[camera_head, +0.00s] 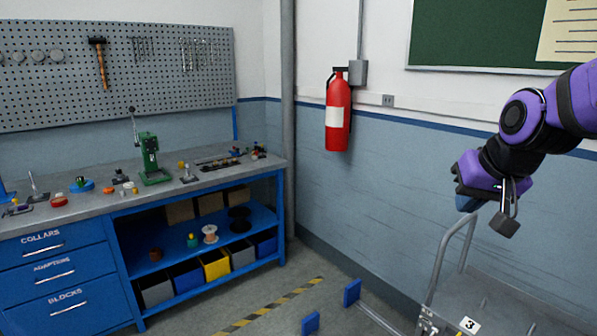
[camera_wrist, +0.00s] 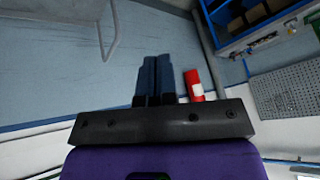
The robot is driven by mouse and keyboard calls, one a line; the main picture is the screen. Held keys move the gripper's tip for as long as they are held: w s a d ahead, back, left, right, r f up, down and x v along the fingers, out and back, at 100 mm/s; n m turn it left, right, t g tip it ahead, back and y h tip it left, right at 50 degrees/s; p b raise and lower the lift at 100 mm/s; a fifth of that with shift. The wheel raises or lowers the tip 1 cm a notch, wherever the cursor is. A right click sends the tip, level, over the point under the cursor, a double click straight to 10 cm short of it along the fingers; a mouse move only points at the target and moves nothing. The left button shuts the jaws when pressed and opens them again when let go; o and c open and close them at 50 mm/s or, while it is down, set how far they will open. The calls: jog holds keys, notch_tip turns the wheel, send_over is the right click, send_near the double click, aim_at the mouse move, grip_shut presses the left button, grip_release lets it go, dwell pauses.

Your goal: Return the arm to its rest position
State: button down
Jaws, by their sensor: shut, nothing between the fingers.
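My purple and black arm reaches in from the right edge of the head view. My gripper (camera_head: 467,203) hangs in the air in front of the blue and white wall, above a grey cart. In the wrist view, the blue fingers of my gripper (camera_wrist: 154,62) are together with nothing between them. The gripper is well apart from the workbench (camera_head: 95,205) and touches nothing that I can see.
A red fire extinguisher (camera_head: 338,115) hangs on the wall left of my gripper. The grey cart (camera_head: 505,300) with a rail handle stands below my arm. A pegboard (camera_head: 120,85) is above the bench. A yellow-black stripe (camera_head: 268,311) marks the floor.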

jog(key=s+d+r+n+g, duration=0.1)
jog(key=s+r, duration=0.2)
jog(key=s, duration=1.3)
jog(key=shift+s+d+n+h, duration=0.2)
jog(key=shift+s+n+h, duration=0.2)
jog(key=shift+d, duration=0.1)
